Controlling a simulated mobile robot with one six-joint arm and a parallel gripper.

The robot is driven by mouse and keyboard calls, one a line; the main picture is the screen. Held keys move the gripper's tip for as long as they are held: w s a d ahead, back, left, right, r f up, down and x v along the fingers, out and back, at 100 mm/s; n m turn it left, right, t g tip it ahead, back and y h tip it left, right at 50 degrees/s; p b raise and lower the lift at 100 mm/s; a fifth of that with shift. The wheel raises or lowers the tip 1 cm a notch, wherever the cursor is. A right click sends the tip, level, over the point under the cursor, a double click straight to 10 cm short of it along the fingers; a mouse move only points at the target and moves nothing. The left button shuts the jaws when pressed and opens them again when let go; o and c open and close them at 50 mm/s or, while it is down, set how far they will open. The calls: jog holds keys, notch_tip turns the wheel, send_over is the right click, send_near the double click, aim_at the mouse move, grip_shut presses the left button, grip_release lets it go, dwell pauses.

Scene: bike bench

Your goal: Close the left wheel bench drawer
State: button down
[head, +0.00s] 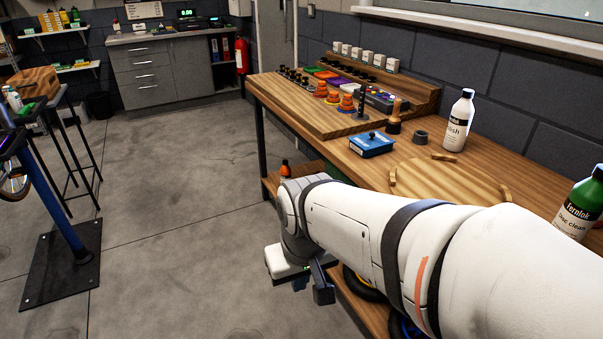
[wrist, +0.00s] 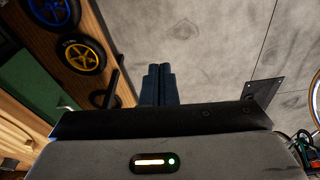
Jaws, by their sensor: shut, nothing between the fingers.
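The workbench (head: 440,178) runs along the right in the head view. My arm hides much of its front there. In the wrist view a wooden, green-lined part that looks like an open drawer (wrist: 28,85) is at the left.
Wheels, one with an orange-yellow rim (wrist: 82,57), lie on the bench's low shelf. Bottles (head: 459,122), a blue box (head: 371,144) and a wooden rack (head: 385,75) stand on the bench top. A blue repair stand (head: 62,215) is at the left. The floor between is clear.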

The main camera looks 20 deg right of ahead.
jog(key=d+f+n+g+h+b, duration=0.3)
jog(key=d+f+n+g+h, duration=0.4)
jog(key=d+f+h, duration=0.4)
jog(key=w+d+f+n+t+h+b, duration=0.1)
jog(key=w+d+f+n+t+h, duration=0.25)
jog(key=w+n, duration=0.25)
jog(key=w+d+f+n+t+h+b, duration=0.1)
jog(key=w+d+f+n+t+h, duration=0.1)
jog(key=w+n+t+h, duration=0.3)
jog(key=w+d+n+g+y+b, duration=0.1)
jog(key=w+d, duration=0.1)
jog(key=d, duration=1.2)
jog(key=shift+w+r+g, duration=0.15)
jog(key=shift+r+g, duration=0.1)
jog(key=shift+g, duration=0.1)
jog(key=shift+y, duration=0.25)
